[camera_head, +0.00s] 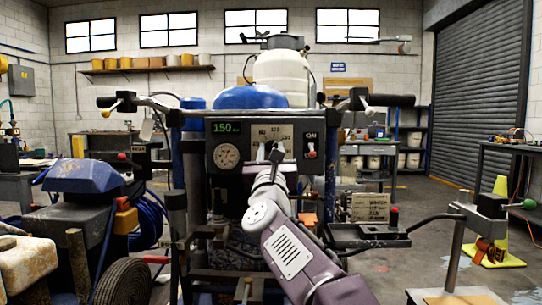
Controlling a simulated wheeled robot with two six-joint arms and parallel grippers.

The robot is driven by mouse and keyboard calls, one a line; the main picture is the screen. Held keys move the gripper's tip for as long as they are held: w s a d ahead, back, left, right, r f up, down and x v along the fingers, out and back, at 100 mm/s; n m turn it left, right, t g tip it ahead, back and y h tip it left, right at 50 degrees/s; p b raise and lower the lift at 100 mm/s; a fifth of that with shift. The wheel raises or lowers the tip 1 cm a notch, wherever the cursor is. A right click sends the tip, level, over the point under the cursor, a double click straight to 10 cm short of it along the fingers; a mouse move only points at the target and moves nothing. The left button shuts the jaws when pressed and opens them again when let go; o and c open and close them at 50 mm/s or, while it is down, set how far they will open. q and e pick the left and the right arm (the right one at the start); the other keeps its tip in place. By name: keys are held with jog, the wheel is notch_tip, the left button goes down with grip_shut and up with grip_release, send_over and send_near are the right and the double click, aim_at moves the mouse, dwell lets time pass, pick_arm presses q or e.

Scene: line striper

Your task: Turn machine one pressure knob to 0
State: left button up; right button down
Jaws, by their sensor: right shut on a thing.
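The line striper, machine one, stands in front of me with a dark control panel (230,158). A green digital display (226,127) on the panel appears to read 150. A round dial gauge (228,155) sits below it. A pale plate (272,134) with markings sits at the panel's middle, and a red-tipped switch (311,150) is to its right. My right gripper (270,153) reaches up to the panel just below the pale plate and is shut on the pressure knob, which its fingers and wrist mostly hide. My left gripper is out of view.
Handlebars (388,100) spread to both sides of the panel. A white tank (282,75) and a blue dome (250,97) stand behind it. A blue-topped engine (85,177) is at left.

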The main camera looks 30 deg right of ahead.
jog(key=n+y, duration=0.2)
jog(key=n, duration=0.3)
jog(key=n+y, duration=0.3)
jog(key=n, duration=0.3)
jog(key=r+n+y, duration=0.1)
jog(key=n+y, duration=0.1)
jog(key=n, duration=0.4)
jog(key=shift+s+d, duration=0.3)
jog(key=shift+d, duration=0.1)
jog(key=n+g+p, duration=0.1)
jog(key=n+p, duration=0.3)
jog(key=p, duration=0.1)
jog(key=r+n+g+p, duration=0.1)
jog(key=n+g+p, duration=0.1)
jog(key=n+p, duration=0.2)
jog(key=n+g+p, duration=0.2)
jog(key=n+p, duration=0.2)
jog(key=p, duration=0.4)
jog(key=shift+w+a+r+n, duration=0.1)
jog(key=shift+a+r+n, duration=0.1)
jog(key=shift+r+n, duration=0.1)
jog(key=shift+w+a+f+n+g+h+p, duration=0.15)
jog(key=shift+n+g+h+p, duration=0.25)
jog(key=shift+n+g+p, duration=0.45)
jog(key=n+g+h, duration=0.1)
jog(key=n+h, duration=0.1)
jog(key=n, duration=0.1)
jog(key=shift+a+f+n, duration=0.1)
jog(key=shift+f+n, duration=0.05)
jog(key=shift+n, duration=0.2)
